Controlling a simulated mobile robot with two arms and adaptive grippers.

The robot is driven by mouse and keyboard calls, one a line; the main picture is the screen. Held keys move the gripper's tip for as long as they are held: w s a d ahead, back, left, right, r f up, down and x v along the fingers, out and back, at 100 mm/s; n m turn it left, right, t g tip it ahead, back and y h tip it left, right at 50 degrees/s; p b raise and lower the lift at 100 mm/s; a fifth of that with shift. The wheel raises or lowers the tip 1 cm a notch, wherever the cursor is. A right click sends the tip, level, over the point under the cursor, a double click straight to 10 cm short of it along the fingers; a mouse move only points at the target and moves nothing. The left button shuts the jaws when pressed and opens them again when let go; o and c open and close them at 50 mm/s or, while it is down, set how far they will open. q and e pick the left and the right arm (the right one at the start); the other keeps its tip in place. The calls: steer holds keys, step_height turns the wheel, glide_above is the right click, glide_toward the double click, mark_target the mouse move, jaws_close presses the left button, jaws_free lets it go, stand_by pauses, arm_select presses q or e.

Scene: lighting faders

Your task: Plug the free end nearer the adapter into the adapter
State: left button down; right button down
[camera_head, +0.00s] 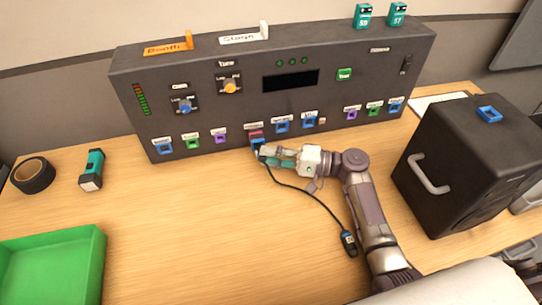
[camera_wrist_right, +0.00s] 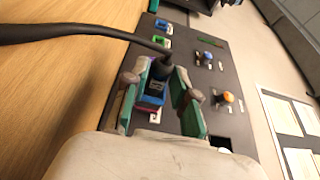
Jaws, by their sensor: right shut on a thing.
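My right gripper (camera_head: 262,153) is shut on a cable's plug (camera_wrist_right: 157,80), dark with a blue part, at the front of the black console. The plug is at a socket position with a red-pink label (camera_head: 256,133). Its fingers also show in the right wrist view (camera_wrist_right: 160,95). I cannot tell the adapter apart from the blue pieces at the plug, nor whether the plug is seated. My left gripper is not in view.
The console (camera_head: 215,115) has several coloured sockets along its lower front. A black case (camera_head: 455,165) stands at the right.

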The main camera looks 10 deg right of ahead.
steer(key=shift+w+r, duration=0.15)
steer(key=c, duration=1.4)
jaws_free()
steer(key=o, duration=0.6)
steer(key=shift+w, duration=0.1)
steer(key=shift+c, duration=0.2)
